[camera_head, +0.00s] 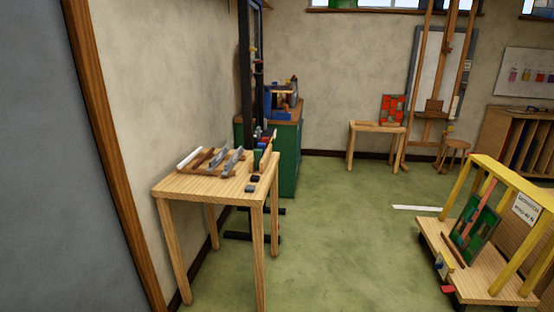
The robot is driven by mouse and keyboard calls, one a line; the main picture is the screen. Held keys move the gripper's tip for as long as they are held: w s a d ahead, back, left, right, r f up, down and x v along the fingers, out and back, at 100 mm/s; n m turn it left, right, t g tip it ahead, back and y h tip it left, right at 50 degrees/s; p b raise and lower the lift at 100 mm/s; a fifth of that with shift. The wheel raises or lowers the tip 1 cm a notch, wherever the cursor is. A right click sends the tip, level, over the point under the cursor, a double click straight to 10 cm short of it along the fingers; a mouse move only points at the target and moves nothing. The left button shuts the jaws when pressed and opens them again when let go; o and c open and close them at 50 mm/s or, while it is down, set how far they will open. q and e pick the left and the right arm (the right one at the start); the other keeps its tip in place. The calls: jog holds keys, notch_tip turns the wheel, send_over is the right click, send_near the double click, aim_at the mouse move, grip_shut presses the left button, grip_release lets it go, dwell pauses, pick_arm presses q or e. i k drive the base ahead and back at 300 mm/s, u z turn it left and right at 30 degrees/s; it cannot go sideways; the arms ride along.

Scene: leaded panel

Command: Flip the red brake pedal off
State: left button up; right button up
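A small red pedal (447,289) sticks out low at the near left corner of a wooden cart (477,283) with yellow rails, at the right of the head view. It sits just above the floor, by a dark caster. It is too small to tell whether it is pressed down or up. Neither of my grippers is in view.
A wooden table (215,187) with tools stands at the left, a green cabinet (287,160) behind it. A small bench (377,128), an easel and a stool (455,148) stand at the back. The green floor (345,235) between table and cart is clear.

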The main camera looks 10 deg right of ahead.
aim_at(449, 289)
jog(key=i, duration=1.05)
jog(key=z, duration=2.05)
jog(key=i, duration=2.5)
jog(key=u, duration=0.05)
